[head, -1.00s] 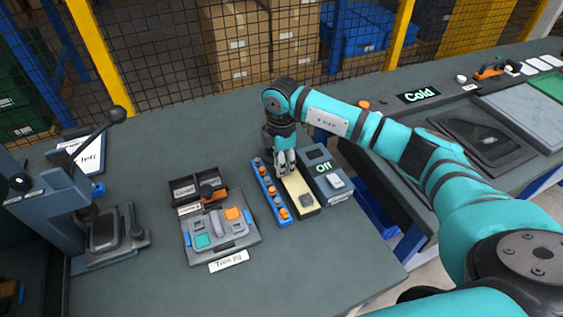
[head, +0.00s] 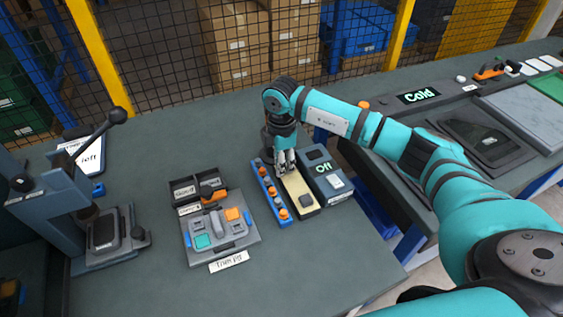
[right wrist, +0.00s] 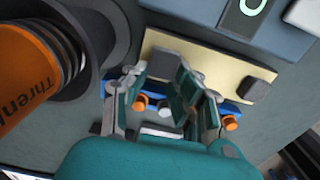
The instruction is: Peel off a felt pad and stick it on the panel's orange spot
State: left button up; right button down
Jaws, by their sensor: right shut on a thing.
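My right gripper (head: 286,168) points down at the far end of a cream backing strip (head: 297,190). In the right wrist view its fingers (right wrist: 168,88) are shut on a dark grey felt pad (right wrist: 166,62), at or just over the strip; whether it is clear of the strip I cannot tell. Another dark pad (right wrist: 258,90) lies on the strip's other end, and it shows in the head view (head: 306,200). The grey panel (head: 216,226) lies in the trim jig, with a bare orange spot (head: 232,214) and a teal spot (head: 202,241). My left gripper is out of view.
A blue rack (head: 268,194) with orange-topped pieces stands left of the strip. A grey box (head: 326,180) reading "Off" stands right of it. A black bin (head: 197,188) sits behind the jig. A lever press (head: 95,225) stands at left. Bench front is clear.

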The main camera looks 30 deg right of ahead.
jog(key=shift+r+p, duration=2.2)
jog(key=shift+r, duration=0.8)
jog(key=s+a+r+m, duration=0.3)
jog(key=s+m, duration=0.5)
jog(key=s, duration=0.1)
jog(key=s+a+r+m, duration=0.3)
jog(key=s+r+m, duration=0.1)
jog(key=s+m, duration=0.5)
jog(key=shift+a, duration=0.3)
